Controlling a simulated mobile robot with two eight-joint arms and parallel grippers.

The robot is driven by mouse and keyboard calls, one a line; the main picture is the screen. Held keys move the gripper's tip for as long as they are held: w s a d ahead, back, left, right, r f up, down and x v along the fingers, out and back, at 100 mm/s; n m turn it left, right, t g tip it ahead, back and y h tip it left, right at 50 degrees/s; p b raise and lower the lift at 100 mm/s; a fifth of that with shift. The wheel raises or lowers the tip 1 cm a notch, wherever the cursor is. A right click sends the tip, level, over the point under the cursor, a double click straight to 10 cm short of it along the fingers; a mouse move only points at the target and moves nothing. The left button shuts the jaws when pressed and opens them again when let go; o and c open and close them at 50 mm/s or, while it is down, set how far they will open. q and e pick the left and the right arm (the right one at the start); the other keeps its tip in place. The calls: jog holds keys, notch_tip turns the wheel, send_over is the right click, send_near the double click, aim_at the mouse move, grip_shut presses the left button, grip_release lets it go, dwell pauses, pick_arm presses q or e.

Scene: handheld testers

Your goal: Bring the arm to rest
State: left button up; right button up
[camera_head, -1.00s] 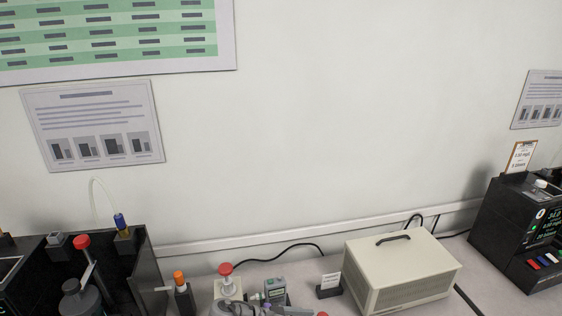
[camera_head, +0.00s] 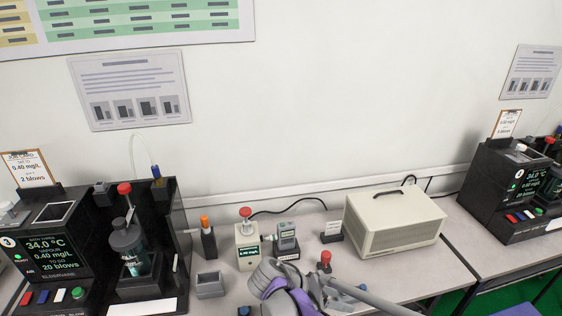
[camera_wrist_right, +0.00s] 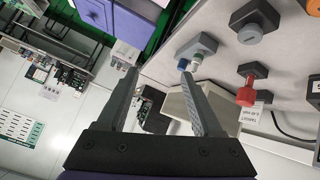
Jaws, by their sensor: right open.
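My right arm comes in from the lower right of the head view, over the front of the bench (camera_head: 412,272). Its grey and purple wrist hides part of the bench, and the fingertips are not clear there. In the right wrist view my right gripper (camera_wrist_right: 160,80) has its two fingers apart with nothing between them. A red-topped piece (camera_wrist_right: 246,90) and a blue-and-white-tipped grey piece (camera_wrist_right: 196,50) are on the bench right of the fingers. My left gripper is not in view.
A black station with a screen (camera_head: 55,250) stands at the left. A red-knobbed box (camera_head: 246,243), a handheld tester (camera_head: 286,238), a small grey cup (camera_head: 209,285) and a beige case (camera_head: 395,225) stand along the bench. Another black station (camera_head: 510,195) is at the right.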

jog(key=s+d+r+n+t+y+p, duration=0.1)
jog(key=s+n+y, duration=0.3)
jog(key=s, duration=0.5)
jog(key=s+d+r+n+t+y+p, duration=0.2)
jog(key=s+r+n+y+p, duration=0.2)
jog(key=s, duration=0.5)
jog(key=n+y, duration=0.1)
jog(key=n, duration=0.1)
jog(key=shift+s+d+r+n+y, duration=0.2)
jog(key=shift+s+d+n+y, duration=0.1)
jog(key=shift+s+d+n, duration=0.1)
